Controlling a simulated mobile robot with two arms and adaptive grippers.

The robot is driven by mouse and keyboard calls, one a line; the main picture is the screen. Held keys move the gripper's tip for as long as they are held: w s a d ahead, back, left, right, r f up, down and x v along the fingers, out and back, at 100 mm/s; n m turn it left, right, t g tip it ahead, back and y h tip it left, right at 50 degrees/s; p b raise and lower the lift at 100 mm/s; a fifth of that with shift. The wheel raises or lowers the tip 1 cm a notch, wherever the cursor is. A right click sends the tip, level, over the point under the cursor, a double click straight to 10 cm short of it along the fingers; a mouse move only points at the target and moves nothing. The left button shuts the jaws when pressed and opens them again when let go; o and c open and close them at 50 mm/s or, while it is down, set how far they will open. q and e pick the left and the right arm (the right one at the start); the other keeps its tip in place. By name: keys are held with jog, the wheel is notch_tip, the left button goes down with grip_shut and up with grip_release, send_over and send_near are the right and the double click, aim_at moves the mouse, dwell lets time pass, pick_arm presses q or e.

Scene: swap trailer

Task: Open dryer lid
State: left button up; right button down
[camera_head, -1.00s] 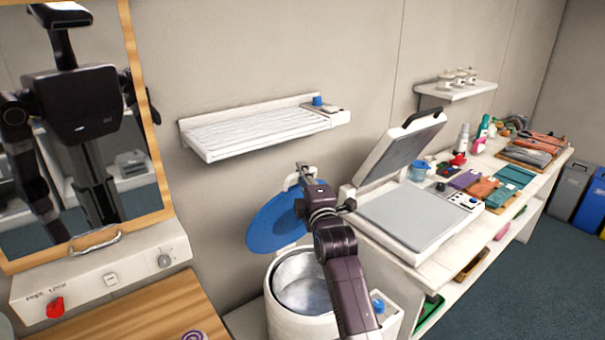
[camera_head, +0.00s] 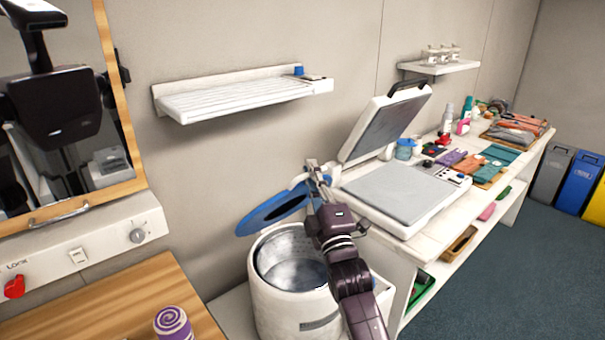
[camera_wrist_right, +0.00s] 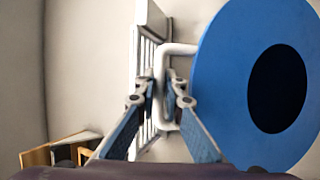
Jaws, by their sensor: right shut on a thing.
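The dryer is a white drum (camera_head: 268,308) with a grey metal interior, standing below the wall rack. Its blue round lid (camera_head: 252,224) is tilted up at the back, above the rim, so the opening shows. In the right wrist view the lid (camera_wrist_right: 222,85) fills the right side, with a dark round centre. My right gripper (camera_head: 313,172) is at the lid's upper right edge. In the wrist view its fingers (camera_wrist_right: 160,88) are shut on the white lid handle (camera_wrist_right: 178,49). My left gripper is not in view.
A white slatted rack (camera_head: 235,100) is on the wall above. A press with a raised top (camera_head: 385,125) stands on the bench to the right. A wooden counter (camera_head: 125,310) with a purple roll (camera_head: 173,323) is at the left. Open floor (camera_head: 480,270) lies at the right.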

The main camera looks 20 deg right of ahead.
jog(key=shift+s+d+f+t+b, duration=0.25)
jog(key=shift+s+f+t+b, duration=0.05)
jog(key=shift+s+f+b, duration=0.3)
jog(key=c, duration=2.3)
grip_release()
jog(key=v, duration=1.2)
jog(key=shift+r, duration=0.15)
